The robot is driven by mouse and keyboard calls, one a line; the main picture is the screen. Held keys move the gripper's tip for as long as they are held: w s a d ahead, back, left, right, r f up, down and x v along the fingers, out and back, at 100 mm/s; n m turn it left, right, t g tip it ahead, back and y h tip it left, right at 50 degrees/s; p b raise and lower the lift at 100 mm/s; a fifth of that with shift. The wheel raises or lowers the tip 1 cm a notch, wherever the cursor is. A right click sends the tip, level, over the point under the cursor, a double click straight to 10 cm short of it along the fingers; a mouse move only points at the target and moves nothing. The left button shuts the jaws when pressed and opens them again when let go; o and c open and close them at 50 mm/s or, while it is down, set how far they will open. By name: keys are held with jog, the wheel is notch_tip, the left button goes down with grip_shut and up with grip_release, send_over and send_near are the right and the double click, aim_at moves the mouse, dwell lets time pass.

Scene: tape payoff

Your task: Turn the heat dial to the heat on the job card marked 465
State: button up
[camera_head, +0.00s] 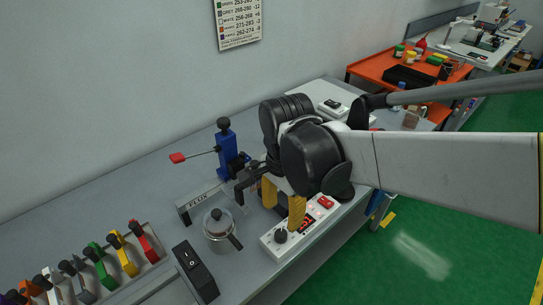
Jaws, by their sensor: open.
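The heat dial (281,236) is a black knob at the near left end of a white control box (268,248) on the bench. The box also bears a small dark display with red digits (306,223), too small to read, and a red switch (326,202). My gripper (283,211) has two yellow fingers, spread apart, above the box. One finger overlaps the box between the dial and the display; whether it touches is unclear. The dial appears outside the fingers. I see no job card marked 465.
A lidded metal pot (220,228), a black rocker-switch box (194,270) and a blue stand with a red-tipped lever (226,150) stand left of the gripper. A rack of coloured handles (103,265) lies farther left. A printed colour chart (239,22) hangs on the wall.

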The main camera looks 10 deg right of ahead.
notch_tip(320, 180, up, 3)
jog(key=shift+f, duration=0.15)
dwell(0.3)
jog(key=s+d+r+n+t, duration=0.1)
jog(key=s+d+n+t, duration=0.1)
jog(key=d+n, duration=0.3)
jog(key=s+d+r+n+t, duration=0.1)
jog(key=d+n+t, duration=0.4)
jog(key=d+n, duration=0.1)
jog(key=shift+s+d+r, duration=0.2)
jog(key=shift+s+r, duration=0.15)
jog(key=shift+c, duration=0.6)
dwell(0.7)
